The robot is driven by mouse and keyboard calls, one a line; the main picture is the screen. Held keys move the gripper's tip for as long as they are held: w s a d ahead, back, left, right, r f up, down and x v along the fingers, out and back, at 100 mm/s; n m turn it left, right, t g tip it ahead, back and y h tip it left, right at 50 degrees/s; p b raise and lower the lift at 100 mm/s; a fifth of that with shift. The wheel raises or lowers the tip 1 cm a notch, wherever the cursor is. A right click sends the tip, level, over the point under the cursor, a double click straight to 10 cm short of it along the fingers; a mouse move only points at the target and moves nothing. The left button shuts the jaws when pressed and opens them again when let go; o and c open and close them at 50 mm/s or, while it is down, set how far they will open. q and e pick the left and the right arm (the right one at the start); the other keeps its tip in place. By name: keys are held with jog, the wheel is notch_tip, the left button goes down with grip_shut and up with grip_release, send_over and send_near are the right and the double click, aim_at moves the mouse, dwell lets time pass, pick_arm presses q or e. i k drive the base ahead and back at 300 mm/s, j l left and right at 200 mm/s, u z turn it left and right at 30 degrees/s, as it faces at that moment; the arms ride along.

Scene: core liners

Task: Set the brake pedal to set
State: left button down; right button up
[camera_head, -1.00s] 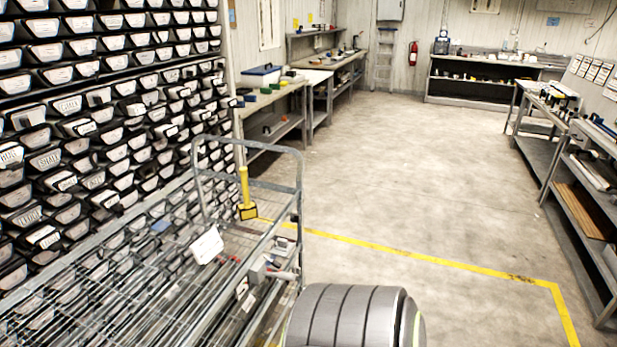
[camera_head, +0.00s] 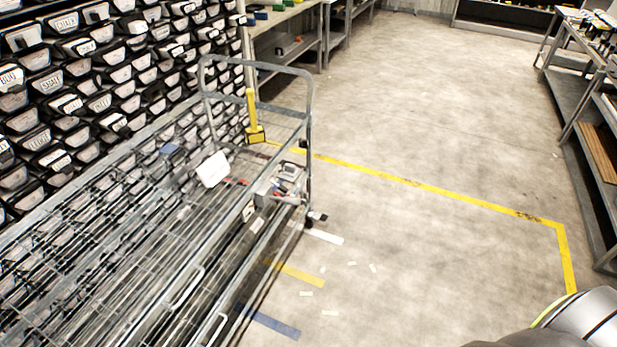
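A grey wire-mesh cart (camera_head: 313,130) stands along the bin wall at the left, with a raised tubular end frame. A small dark part (camera_head: 317,216) sits at the foot of the cart's near right corner, by the floor. It may be the brake pedal or a caster; it is too small to tell, and I cannot read its position. A grey box-like device (camera_head: 287,172) is on the cart's end. Neither of my grippers is in view. Only a rounded grey piece, probably part of my arm, shows at the bottom right.
A yellow post (camera_head: 252,112) stands at the cart's far end. A yellow floor line (camera_head: 420,184) crosses the floor and turns at the right. Coloured strips and small scraps lie beside the cart. Shelving (camera_head: 590,120) stands at the right. The middle floor is clear.

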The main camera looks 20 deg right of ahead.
aim_at(322, 217)
jog(key=z, duration=0.85)
jog(key=i+l+u, duration=0.15)
jog(key=u, duration=0.65)
jog(key=i+l+u, duration=0.15)
jog(key=l, duration=0.2)
jog(key=i+l+u, duration=0.15)
jog(key=l, duration=0.25)
jog(key=i+l+u, duration=0.15)
jog(key=l, duration=0.25)
jog(key=i+l+u, duration=0.2)
jog(key=l, duration=0.2)
jog(key=l+u, duration=0.15)
jog(key=l, duration=0.3)
jog(key=i+l, duration=0.1)
jog(key=l, duration=0.35)
jog(key=i+l, duration=0.1)
jog(key=l, duration=0.35)
jog(key=i+l, duration=0.1)
jog(key=l, duration=0.4)
